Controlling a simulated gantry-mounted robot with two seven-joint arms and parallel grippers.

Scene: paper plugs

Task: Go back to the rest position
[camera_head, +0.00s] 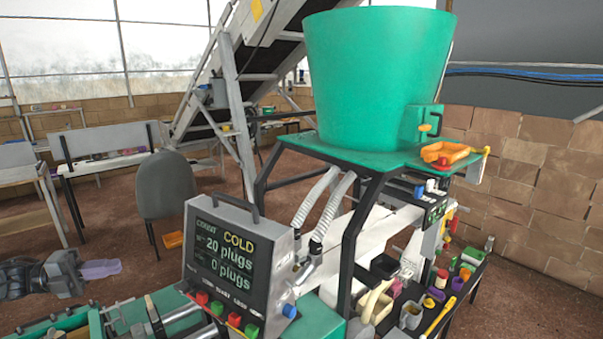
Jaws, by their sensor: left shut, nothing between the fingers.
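My left gripper (100,268) comes in at the lower left, pointing right. Its pale purple fingers are together, with nothing seen between them. It hangs in free air to the left of the control box and touches nothing that I can see. My right gripper is not in view. The grey control box (237,262) stands at the lower middle, and its screen reads "COLD", "20 plugs" and "0 plugs".
A big green hopper (375,75) stands on a dark frame behind the box. Green rails (45,325) lie below my left gripper. A grey chair (165,188) stands behind it.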

